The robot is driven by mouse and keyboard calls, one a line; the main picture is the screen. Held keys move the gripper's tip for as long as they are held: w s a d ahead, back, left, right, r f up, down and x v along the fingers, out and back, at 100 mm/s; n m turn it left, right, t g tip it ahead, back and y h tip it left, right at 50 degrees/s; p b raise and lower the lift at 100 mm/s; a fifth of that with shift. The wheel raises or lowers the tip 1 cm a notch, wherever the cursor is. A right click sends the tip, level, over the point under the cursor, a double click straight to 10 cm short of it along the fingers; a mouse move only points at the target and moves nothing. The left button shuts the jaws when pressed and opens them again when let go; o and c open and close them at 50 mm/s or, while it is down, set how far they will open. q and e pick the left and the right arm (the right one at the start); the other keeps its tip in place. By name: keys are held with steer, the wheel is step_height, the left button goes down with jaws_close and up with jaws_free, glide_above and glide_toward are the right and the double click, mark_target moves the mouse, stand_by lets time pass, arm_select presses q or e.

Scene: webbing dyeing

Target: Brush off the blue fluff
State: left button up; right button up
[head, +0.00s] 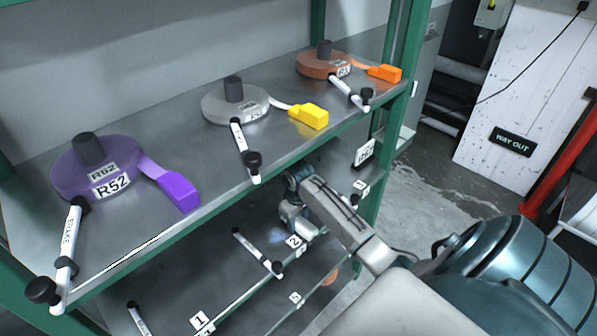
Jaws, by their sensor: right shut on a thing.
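My right gripper (293,222) reaches in from the right, below the edge of the upper shelf, and points down over the lower shelf near the tag marked 2. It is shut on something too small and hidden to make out. A faint blue patch (278,237), which looks like the blue fluff, shows on the lower shelf just left of the gripper's tip. I cannot tell whether the held thing touches it. My left gripper is not in view.
The upper shelf (175,238) holds a purple roll (70,180), a grey roll (215,108) and an orange-brown roll (310,66). White brake levers (240,140) jut over its front edge. Another lever (255,250) lies near my gripper. A green post (372,185) stands right of it.

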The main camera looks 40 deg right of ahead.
steer(key=shift+w+a, duration=0.15)
steer(key=shift+w, duration=1.55)
steer(key=shift+w+a, duration=0.15)
steer(key=shift+w, duration=1.55)
steer(key=shift+r, duration=0.1)
steer(key=shift+s, duration=0.1)
steer(key=shift+r, duration=3)
steer(key=shift+r, duration=0.1)
